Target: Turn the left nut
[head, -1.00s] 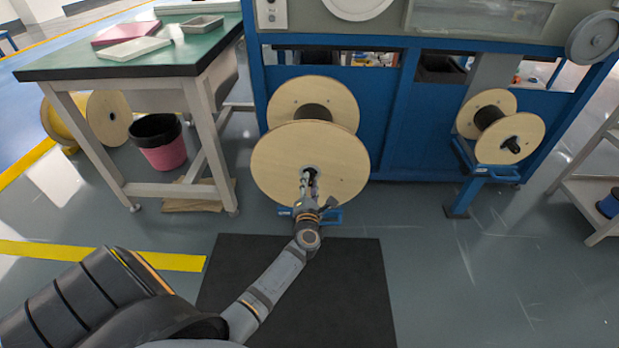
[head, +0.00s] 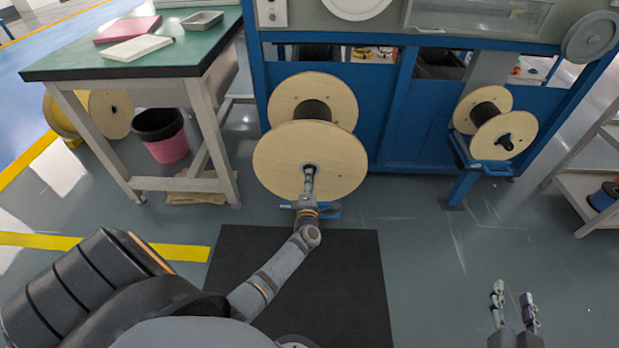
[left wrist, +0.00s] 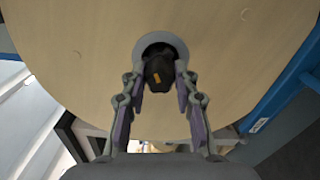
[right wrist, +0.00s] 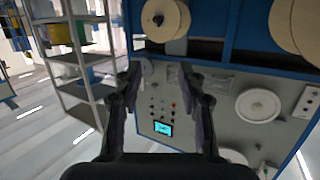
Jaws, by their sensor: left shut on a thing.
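The left nut (left wrist: 160,70) is a black knob with an orange mark, seated in the grey hub at the centre of a large wooden spool (head: 285,160). In the head view the nut is mostly hidden behind my left gripper (head: 309,177). In the left wrist view my left gripper (left wrist: 160,92) has its fingers on either side of the nut, shut on it. My right gripper (head: 514,296) is open and empty at the lower right of the head view, away from both spools. Its parted fingers also show in the right wrist view (right wrist: 160,82).
A second spool with a black knob (head: 503,141) sits on a blue stand at the right of the blue machine frame (head: 400,120). A green-topped table (head: 150,62) and a pink bin (head: 165,145) stand left. A shelf (head: 580,190) stands right. The black mat (head: 340,280) is clear.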

